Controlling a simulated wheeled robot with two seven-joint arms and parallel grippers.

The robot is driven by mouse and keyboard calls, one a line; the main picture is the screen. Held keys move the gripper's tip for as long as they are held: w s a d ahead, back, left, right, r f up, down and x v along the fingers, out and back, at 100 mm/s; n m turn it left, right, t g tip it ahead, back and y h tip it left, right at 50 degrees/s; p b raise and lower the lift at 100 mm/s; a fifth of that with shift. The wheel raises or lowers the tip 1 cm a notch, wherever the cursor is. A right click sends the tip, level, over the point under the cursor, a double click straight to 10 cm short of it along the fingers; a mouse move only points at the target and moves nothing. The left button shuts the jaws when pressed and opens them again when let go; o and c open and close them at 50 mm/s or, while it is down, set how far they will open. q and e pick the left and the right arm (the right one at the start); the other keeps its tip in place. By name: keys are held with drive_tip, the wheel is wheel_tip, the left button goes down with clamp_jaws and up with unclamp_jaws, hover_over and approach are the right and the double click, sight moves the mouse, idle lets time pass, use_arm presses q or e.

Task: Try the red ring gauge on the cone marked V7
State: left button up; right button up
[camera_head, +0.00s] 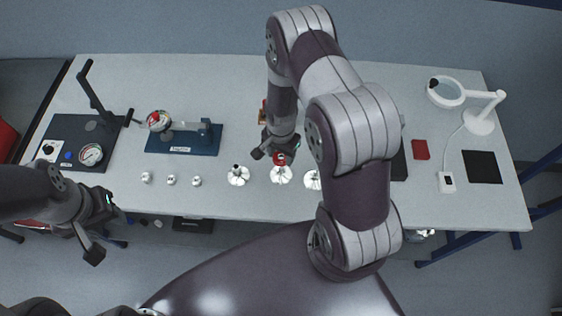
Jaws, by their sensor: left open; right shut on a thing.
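My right gripper (272,155) is shut on the red ring gauge (280,159). The ring is directly above or at the top of the middle white cone piece (281,176); I cannot tell whether they touch. Another cone piece (238,177) stands to its left and one more (312,181) to its right, partly behind my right arm. No V7 mark is readable at this size. My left gripper (98,232) is open and empty, in front of the table's left front edge.
Several small white knobs (171,180) stand along the front left of the table (235,75). A blue fixture (182,143) and a dark board with a dial (91,154) are behind them. A magnifier lamp (480,122), red block (421,149) and black pad (482,167) are at right.

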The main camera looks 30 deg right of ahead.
sight(281, 161)
idle(0.4)
drive_tip(key=shift+f+b, duration=0.95)
drive_tip(key=shift+f, duration=0.25)
drive_tip(key=shift+f+b, duration=0.65)
drive_tip(key=shift+f, duration=0.25)
idle(0.6)
drive_tip(key=shift+r, duration=0.2)
idle(1.0)
drive_tip(key=shift+r+p, duration=1.7)
drive_tip(key=shift+r, duration=0.2)
wheel_tip(281, 161, up, 5)
drive_tip(key=p, duration=0.4)
